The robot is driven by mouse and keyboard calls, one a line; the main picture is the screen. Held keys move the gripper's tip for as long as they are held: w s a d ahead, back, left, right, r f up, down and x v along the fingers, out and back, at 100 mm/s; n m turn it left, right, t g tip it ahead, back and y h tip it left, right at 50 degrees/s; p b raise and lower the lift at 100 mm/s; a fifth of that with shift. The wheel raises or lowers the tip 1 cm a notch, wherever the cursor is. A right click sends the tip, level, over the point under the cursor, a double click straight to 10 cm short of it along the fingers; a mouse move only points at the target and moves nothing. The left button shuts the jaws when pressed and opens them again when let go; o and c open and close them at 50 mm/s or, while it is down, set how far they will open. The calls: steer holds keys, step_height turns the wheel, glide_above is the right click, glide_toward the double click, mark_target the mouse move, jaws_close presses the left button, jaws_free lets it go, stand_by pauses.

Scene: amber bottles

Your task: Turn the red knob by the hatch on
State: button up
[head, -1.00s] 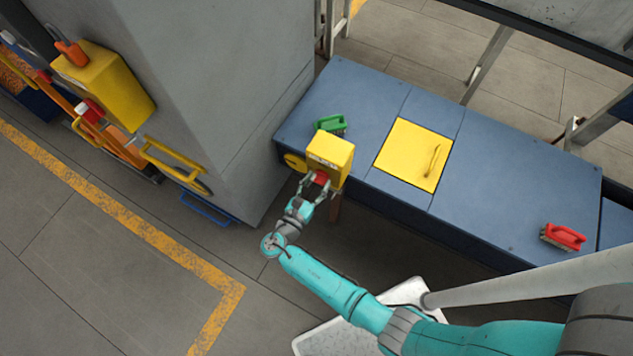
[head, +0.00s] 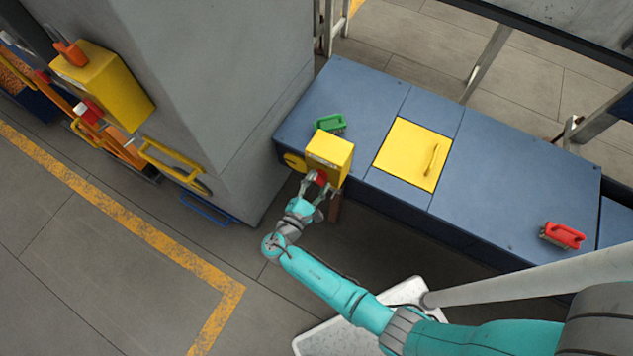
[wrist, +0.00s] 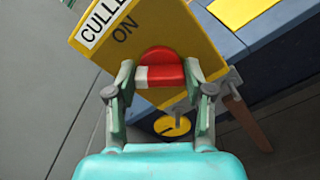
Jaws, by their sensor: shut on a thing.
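The red knob (head: 320,178) sits on the front face of a yellow box (head: 331,148) at the bench's near edge, left of the yellow hatch (head: 399,138). In the wrist view the red knob (wrist: 165,60) has a grip bar with a white mark at its left end. The word "ON" shows above it on the box, beside a partly cut-off "CULL…" label (wrist: 100,24). My gripper (wrist: 160,80) is shut on the knob, one finger at each end of the bar. From the head view my gripper (head: 316,186) partly hides the knob.
A green brush (head: 330,123) lies behind the box, and a red brush (head: 563,236) is at the bench's right end. A yellow disc (head: 294,162) is on the bench front, left of the box. A grey pillar (head: 235,90) stands close on the left.

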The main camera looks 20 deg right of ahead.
steer(key=m, duration=0.5)
steer(key=shift+s+f, duration=0.1)
steer(key=shift+f, duration=0.05)
steer(key=shift+d+f+m, duration=0.1)
steer(key=shift+m, duration=2.4)
steer(key=o, duration=1.2)
steer(key=shift+c, duration=0.2)
steer(key=v, duration=1.2)
